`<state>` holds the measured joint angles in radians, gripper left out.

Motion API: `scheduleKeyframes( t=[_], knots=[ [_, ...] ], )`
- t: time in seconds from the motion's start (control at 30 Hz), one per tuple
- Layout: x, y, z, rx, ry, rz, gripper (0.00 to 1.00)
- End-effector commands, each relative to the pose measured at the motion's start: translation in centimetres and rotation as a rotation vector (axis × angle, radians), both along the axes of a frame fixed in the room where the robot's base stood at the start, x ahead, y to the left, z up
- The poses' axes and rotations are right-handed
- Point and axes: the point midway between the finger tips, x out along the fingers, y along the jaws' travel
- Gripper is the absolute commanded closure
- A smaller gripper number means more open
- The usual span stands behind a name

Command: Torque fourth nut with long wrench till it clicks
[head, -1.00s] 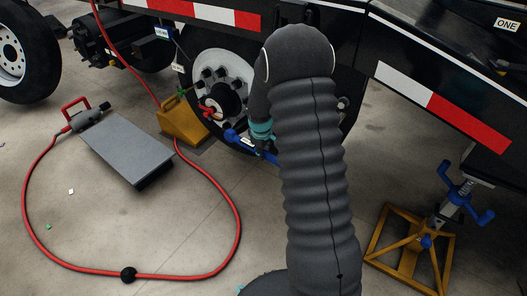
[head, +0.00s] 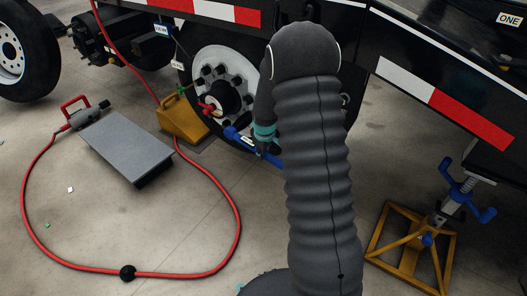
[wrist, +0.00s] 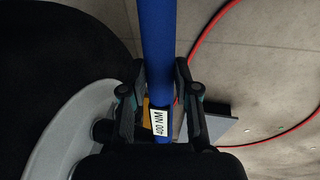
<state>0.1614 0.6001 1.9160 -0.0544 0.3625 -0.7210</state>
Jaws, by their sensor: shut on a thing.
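The long wrench (wrist: 157,50) is a blue bar with a white "400 NM" label. My gripper (wrist: 162,85) is shut on it, with a dark finger on each side near the label. In the head view the blue wrench (head: 240,139) slants from the lower face of the wheel (head: 221,85) down to the right, passing my gripper (head: 264,133). The wheel has a white rim with several dark nuts (head: 207,73) around a black hub. A red part shows by the hub, near the wrench's upper end. Which nut the wrench sits on is unclear. My arm hides the wheel's right side.
A yellow chock (head: 182,119) stands left of the wheel. A grey flat plate (head: 128,145) and a looped red hose (head: 236,215) lie on the floor. A yellow stand with blue handles (head: 415,245) is at right. The trailer frame (head: 430,95) overhangs above.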

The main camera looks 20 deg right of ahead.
Motion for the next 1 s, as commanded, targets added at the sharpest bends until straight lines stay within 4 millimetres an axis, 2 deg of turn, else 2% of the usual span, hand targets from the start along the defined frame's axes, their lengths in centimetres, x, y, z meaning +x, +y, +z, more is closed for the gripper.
scheduleKeyframes(
  t=[1.0],
  knots=[
    [0.05, 0.03, -0.88, 0.030, -0.043, 0.000, 1.00]
  ],
)
